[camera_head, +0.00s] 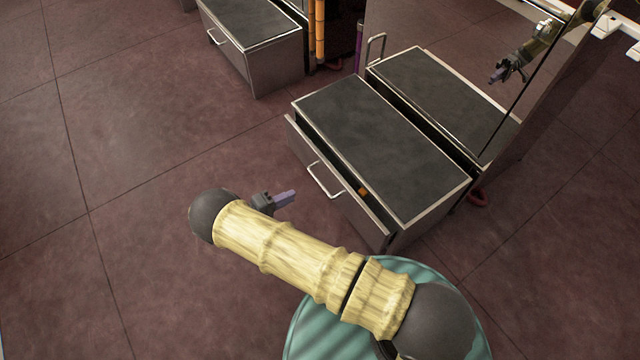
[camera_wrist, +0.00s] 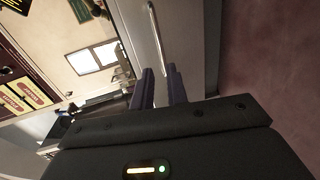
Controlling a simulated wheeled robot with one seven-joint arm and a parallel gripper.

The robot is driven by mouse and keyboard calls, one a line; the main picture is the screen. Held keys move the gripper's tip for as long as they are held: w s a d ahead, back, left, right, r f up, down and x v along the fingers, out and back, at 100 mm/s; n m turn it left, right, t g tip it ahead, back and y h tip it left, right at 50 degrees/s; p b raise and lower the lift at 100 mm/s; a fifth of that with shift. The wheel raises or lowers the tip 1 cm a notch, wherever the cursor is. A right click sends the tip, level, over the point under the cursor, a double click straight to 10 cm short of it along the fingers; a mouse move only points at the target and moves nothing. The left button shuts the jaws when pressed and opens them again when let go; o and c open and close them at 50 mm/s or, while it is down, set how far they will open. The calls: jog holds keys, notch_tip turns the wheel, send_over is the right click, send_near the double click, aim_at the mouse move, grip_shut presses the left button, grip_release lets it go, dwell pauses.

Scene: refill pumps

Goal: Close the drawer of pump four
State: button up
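A low metal cabinet with a dark top (camera_head: 380,140) stands right of centre in the head view. Its front drawer (camera_head: 345,205) is pulled out a little, with a narrow dark gap behind its front panel. A pale bar handle (camera_head: 324,180) is on the drawer front, and a handle bar (camera_wrist: 155,35) shows ahead of my fingers in the wrist view. My gripper (camera_head: 285,197) is left of the handle, apart from it in the head view. Its purple fingers (camera_wrist: 162,88) have a gap between them and hold nothing. No pump number is readable.
A small orange thing (camera_head: 362,190) shows inside the drawer gap. Another cabinet with a handle (camera_head: 252,45) stands at the top. A mirror-like panel (camera_head: 500,50) behind the cabinet reflects my arm. The red-brown floor (camera_head: 150,130) on the left is clear.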

aim_at(320, 183)
jog(key=b+x, duration=0.4)
jog(key=x, duration=0.8)
jog(key=shift+w+d, duration=0.1)
jog(key=shift+d, duration=0.15)
grip_shut()
